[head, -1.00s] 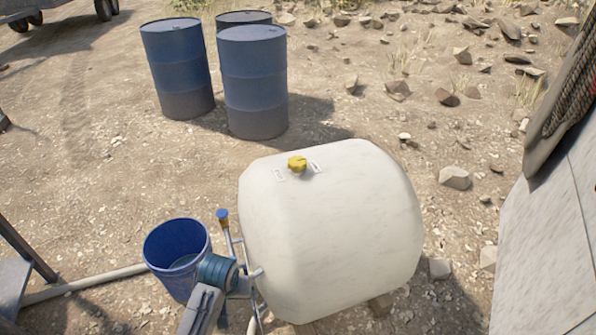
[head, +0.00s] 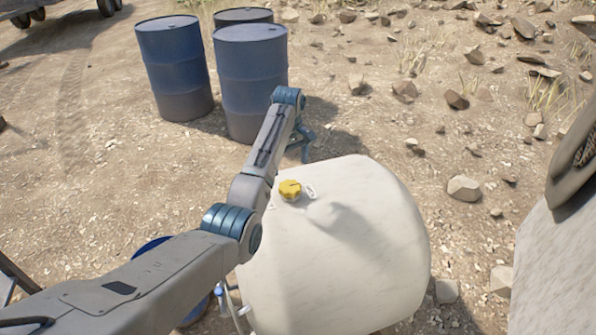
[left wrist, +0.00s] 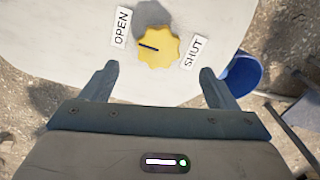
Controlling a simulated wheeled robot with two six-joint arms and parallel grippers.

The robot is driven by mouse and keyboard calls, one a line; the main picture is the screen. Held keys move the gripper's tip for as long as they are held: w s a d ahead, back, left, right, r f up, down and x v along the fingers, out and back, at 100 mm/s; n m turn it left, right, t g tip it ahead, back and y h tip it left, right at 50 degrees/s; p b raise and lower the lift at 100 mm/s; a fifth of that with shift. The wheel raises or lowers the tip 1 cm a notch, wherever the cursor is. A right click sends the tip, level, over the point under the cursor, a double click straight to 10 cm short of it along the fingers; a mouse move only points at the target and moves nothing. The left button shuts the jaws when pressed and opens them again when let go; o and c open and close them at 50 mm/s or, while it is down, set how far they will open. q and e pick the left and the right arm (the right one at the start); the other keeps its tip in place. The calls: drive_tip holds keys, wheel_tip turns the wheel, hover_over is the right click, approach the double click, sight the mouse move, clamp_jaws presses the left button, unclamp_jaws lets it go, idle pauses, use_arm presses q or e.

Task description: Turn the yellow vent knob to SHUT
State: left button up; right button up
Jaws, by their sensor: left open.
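The yellow vent knob (head: 290,190) sits on top of the white tank (head: 350,240). In the left wrist view the scalloped knob (left wrist: 158,47) lies between an OPEN label (left wrist: 121,27) and a SHUT label (left wrist: 193,52). Its dark pointer line is on the OPEN side. My left gripper (head: 305,150) hangs just beyond the knob in the head view, partly hidden by its arm. In the left wrist view the gripper (left wrist: 158,72) is open and empty, its fingers apart with the knob ahead between them. I see no contact. My right gripper is not in view.
Blue drums (head: 254,85) stand behind the tank. A blue bucket (head: 150,246) is mostly hidden behind my left arm; it also shows in the left wrist view (left wrist: 247,72). A grey slab (head: 555,265) stands at the right. Rocky ground lies around.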

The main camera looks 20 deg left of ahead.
sight(291, 187)
use_arm(q)
drive_tip(key=shift+s+f+p, duration=0.3)
drive_tip(key=shift+f+p, duration=0.1)
drive_tip(key=shift+f, duration=0.2)
drive_tip(key=f, duration=0.4)
drive_tip(key=w+f, duration=0.1)
drive_tip(key=f, duration=0.1)
drive_tip(key=shift+f+p, duration=0.35)
drive_tip(key=shift+s+f, duration=0.25)
drive_tip(key=shift+f, duration=0.35)
drive_tip(key=shift+w, duration=0.1)
drive_tip(key=shift+c, duration=0.3)
